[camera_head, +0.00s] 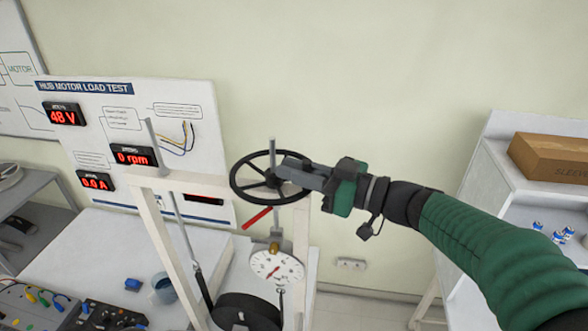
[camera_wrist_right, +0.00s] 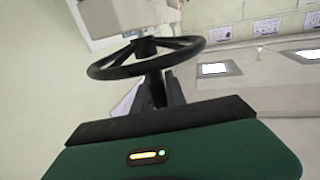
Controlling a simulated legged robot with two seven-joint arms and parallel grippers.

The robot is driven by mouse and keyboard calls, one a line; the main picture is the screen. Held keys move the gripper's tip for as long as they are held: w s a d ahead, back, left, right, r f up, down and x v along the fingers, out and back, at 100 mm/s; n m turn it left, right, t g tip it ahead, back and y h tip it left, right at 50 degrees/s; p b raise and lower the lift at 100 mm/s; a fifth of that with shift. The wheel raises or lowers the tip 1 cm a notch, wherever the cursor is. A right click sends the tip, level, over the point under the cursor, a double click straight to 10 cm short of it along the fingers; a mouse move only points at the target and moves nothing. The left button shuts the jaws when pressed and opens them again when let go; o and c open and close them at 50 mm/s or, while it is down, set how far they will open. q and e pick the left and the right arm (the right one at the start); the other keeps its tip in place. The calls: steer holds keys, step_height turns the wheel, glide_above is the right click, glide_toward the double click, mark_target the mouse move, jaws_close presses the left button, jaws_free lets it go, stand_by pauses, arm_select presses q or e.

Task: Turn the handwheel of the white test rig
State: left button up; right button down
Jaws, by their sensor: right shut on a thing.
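The black spoked handwheel (camera_head: 247,161) sits on top of the white test rig (camera_head: 152,215). My right gripper (camera_head: 283,176) comes in from the right and is shut on the right part of the handwheel's rim. In the right wrist view the handwheel (camera_wrist_right: 115,72) stands just beyond the gripper fingers (camera_wrist_right: 160,92), which meet its near rim. The exact contact is partly hidden by the gripper itself. My left gripper is in neither view.
Below the wheel hang a round dial gauge (camera_head: 277,266) and a black hub (camera_head: 246,312). A red lever (camera_head: 257,217) is close under the wheel. A display board (camera_head: 135,130) reads 48 V, 0 rpm and 0.0 A. A cardboard box (camera_head: 550,157) sits on the right shelf.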

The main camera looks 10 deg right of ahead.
steer(key=shift+f, duration=0.1)
steer(key=c, duration=1.4)
jaws_free()
steer(key=shift+w, duration=0.1)
steer(key=shift+o, duration=0.2)
steer(key=shift+s+d, duration=0.25)
steer(key=b+v, duration=0.6)
steer(key=v, duration=1)
steer(key=shift+d, duration=0.25)
steer(key=shift+w+a, duration=0.1)
steer(key=shift+w, duration=0.05)
steer(key=shift+c, duration=0.4)
